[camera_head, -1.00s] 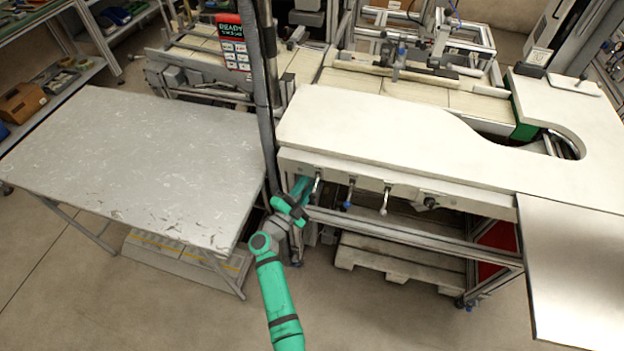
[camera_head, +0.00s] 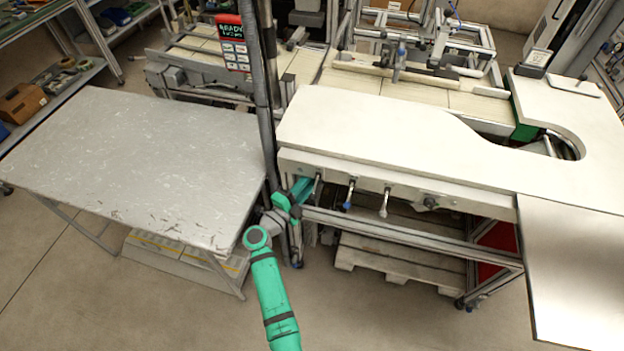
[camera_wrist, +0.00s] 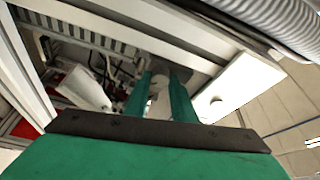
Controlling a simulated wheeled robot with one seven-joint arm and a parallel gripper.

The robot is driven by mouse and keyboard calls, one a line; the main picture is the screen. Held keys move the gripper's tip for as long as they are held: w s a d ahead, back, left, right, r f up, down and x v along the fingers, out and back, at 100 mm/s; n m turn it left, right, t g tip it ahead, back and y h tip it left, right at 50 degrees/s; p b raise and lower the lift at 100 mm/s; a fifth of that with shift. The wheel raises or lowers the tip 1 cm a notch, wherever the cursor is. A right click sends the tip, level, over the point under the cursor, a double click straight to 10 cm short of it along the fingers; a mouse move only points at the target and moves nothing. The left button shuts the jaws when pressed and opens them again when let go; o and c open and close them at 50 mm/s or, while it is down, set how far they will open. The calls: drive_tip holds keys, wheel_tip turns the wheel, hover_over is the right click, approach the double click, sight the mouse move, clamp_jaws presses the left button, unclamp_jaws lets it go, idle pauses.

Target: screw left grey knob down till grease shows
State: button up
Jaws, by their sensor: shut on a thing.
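In the wrist view, the two green fingers of my gripper (camera_wrist: 164,92) reach in under the white bench. A pale grey rounded thing, seemingly the left grey knob (camera_wrist: 159,83), sits between the fingers, and they are shut on it. Most of the knob is hidden by the fingers. In the head view, my gripper (camera_head: 301,188) is at the left end of the bench front, beside a lever handle. The knob cannot be made out there. I cannot see any grease.
The white bench (camera_head: 390,125) has several lever handles (camera_head: 350,193) along its front. A scuffed grey table (camera_head: 130,160) stands to the left. A dark vertical post (camera_head: 263,110) rises close behind my arm. A wooden pallet (camera_head: 390,262) lies under the bench.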

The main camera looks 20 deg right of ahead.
drive_tip(key=shift+d, duration=0.15)
drive_tip(key=o, duration=0.8)
